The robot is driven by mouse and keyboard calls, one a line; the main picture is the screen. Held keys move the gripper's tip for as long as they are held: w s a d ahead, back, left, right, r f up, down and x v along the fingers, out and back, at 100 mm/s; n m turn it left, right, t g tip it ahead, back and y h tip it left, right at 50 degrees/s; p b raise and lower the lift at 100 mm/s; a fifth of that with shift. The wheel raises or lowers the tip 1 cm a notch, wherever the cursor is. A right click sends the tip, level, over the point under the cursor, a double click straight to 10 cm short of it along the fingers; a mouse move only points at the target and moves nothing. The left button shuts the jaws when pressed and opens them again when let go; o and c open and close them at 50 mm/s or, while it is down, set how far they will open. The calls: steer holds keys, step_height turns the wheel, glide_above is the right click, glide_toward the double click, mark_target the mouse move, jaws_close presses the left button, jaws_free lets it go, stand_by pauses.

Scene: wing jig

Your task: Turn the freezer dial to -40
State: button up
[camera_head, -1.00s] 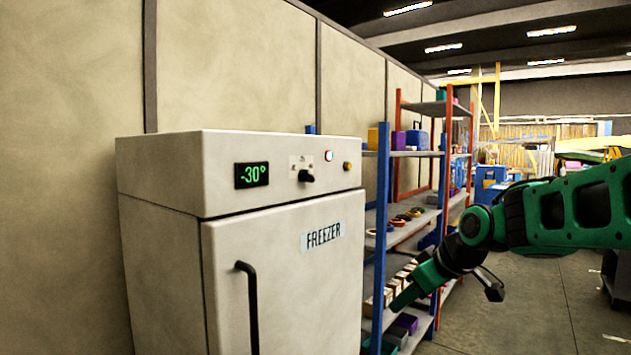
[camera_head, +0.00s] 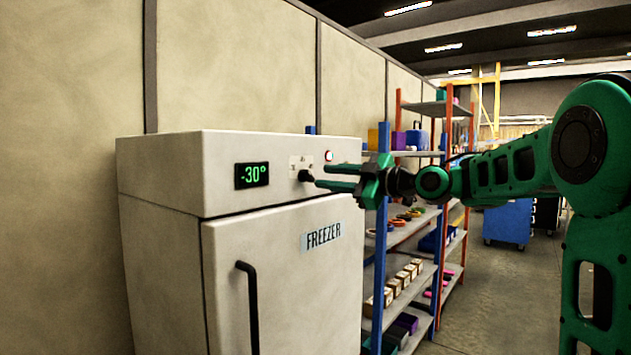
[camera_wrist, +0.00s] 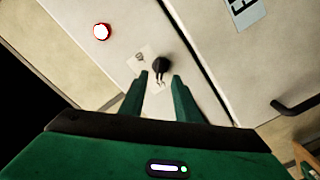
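The white freezer (camera_head: 160,250) stands at the left in the head view, its display (camera_head: 251,175) reading -30°. The black dial (camera_head: 306,176) sits on the upper panel, right of the display. In the wrist view the dial (camera_wrist: 161,65) lies just beyond the fingertips, roughly between them. My gripper (camera_head: 322,177) points at the dial with its two green fingers apart and nothing between them. In the wrist view my gripper (camera_wrist: 163,80) is open, its tips close to the dial. I cannot tell whether they touch it.
A red-lit white button (camera_head: 329,156) is right of the dial. The freezer's black door handle (camera_head: 250,300) is below. Shelves with bins and boxes (camera_head: 405,220) stand right of the freezer, behind my gripper. Open floor (camera_head: 480,310) lies to the right.

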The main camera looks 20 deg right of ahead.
mark_target(311, 175)
steer(key=shift+x, duration=2.6)
steer(key=shift+c, duration=0.6)
jaws_close()
steer(key=shift+d, duration=0.15)
